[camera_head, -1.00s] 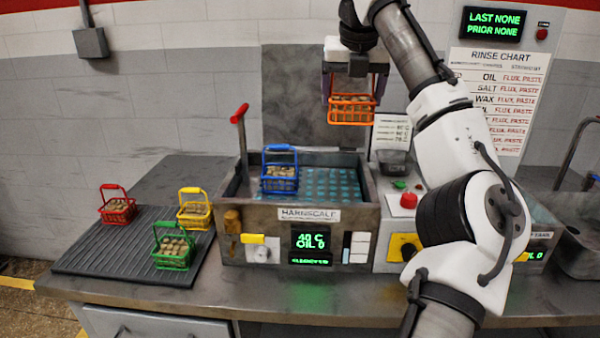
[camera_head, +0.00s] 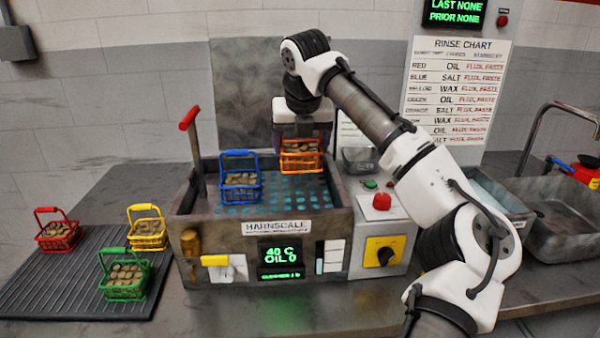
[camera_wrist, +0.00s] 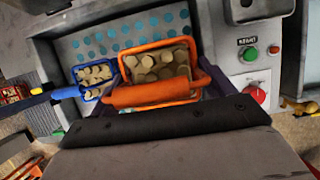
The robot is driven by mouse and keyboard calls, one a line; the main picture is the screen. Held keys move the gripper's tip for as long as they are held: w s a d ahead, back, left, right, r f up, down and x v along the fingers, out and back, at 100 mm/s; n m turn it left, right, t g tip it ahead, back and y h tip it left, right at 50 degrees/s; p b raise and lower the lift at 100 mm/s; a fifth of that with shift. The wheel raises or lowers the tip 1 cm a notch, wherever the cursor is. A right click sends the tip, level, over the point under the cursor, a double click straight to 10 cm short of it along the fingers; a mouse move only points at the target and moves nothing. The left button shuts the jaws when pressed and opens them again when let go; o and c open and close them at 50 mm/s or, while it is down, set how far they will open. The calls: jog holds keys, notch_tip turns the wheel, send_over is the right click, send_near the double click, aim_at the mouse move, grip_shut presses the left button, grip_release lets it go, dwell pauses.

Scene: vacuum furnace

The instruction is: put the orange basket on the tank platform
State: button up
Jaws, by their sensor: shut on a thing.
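The orange basket (camera_head: 301,161) holds brown lumps and hangs in my gripper (camera_head: 303,140), which is shut on its handle. It is over the right-back part of the tank. The dotted teal tank platform (camera_head: 290,196) lies inside the tank, with the blue basket (camera_head: 240,186) on its left side. In the wrist view the orange basket (camera_wrist: 157,77) is upright beside the blue basket (camera_wrist: 97,80), with a small gap. I cannot tell whether the orange basket touches the platform (camera_wrist: 150,26). My gripper's fingertips are mostly hidden in the wrist view.
A lever with a red grip (camera_head: 190,118) stands at the tank's left. Red (camera_head: 57,232), yellow (camera_head: 147,232) and green (camera_head: 123,276) baskets sit on the ribbed mat (camera_head: 60,290). A control box with a red button (camera_head: 381,202) adjoins the tank's right. A sink (camera_head: 550,225) is farther right.

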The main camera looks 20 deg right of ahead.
aim_at(302, 152)
jog(key=shift+f, duration=3.5)
jog(key=shift+p, duration=0.3)
jog(key=o, duration=1.3)
jog(key=shift+f, duration=0.1)
jog(key=b+v, duration=0.1)
jog(key=v, duration=1.1)
